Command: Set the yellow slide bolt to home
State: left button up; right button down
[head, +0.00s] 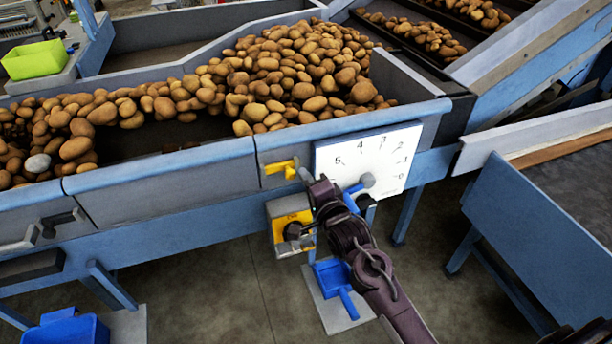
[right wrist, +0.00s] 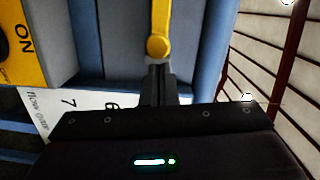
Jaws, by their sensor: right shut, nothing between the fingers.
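The yellow slide bolt (head: 279,168) is on the front panel of the potato conveyor, just left of the white dial plate. In the right wrist view its yellow bar ends in a round knob (right wrist: 158,46). My right gripper (head: 304,174) is at the right end of the bolt. In the right wrist view the gripper's fingers (right wrist: 158,76) are together, with their tips right at the knob; I cannot tell whether they touch it. Nothing is held. My left gripper is not in view.
The white dial plate (head: 394,150) has a grey knob (head: 367,180) close to my right gripper. A yellow switch box (head: 280,222) sits below. A blue dustpan (head: 334,276) is lower down. Potatoes (head: 290,75) heap behind the panel. A blue-sided bin (head: 530,235) stands at right.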

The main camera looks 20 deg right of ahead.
aim_at(278, 168)
jog(key=a, duration=0.4)
jog(key=shift+a, duration=0.35)
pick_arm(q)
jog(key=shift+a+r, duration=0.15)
pick_arm(e)
jog(key=shift+r, duration=0.1)
